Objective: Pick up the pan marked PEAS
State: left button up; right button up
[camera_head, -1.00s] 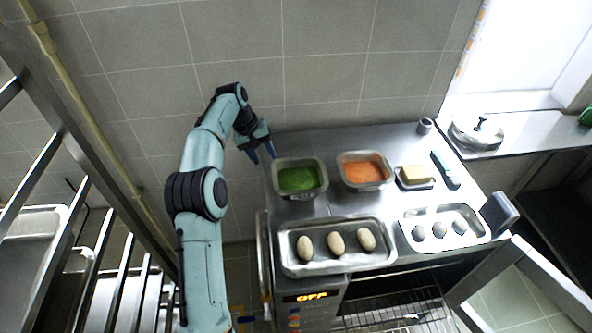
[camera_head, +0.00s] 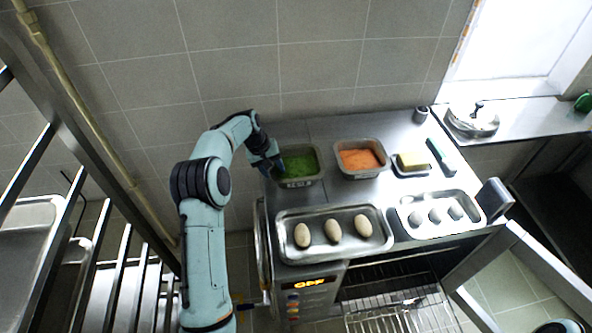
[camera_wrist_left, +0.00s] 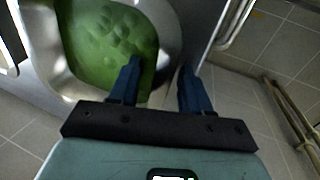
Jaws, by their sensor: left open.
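A metal pan (camera_head: 299,183) full of green peas stands at the back left of the steel counter; small lettering on its front wall is too small to read surely. It also fills the upper left of the left wrist view (camera_wrist_left: 172,40). My left gripper (camera_head: 274,164) is open at the pan's left side. In the wrist view its two blue fingers (camera_wrist_left: 158,80) are spread with the pan's rim between them, one over the peas and one outside the wall. I cannot tell whether they touch it. My right gripper is not in view.
A pan of orange food (camera_head: 361,173) stands right of the peas, then butter (camera_head: 411,161) on a dish. An open oven (camera_head: 390,290) is below. A rack (camera_head: 100,265) stands left.

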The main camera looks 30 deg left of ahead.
pick_arm(q)
jog(key=shift+w+d+f, duration=0.1)
jog(key=shift+w+f, duration=0.1)
jog(key=shift+f, duration=0.35)
grip_shut()
jog(key=shift+r, duration=0.1)
dwell(0.9)
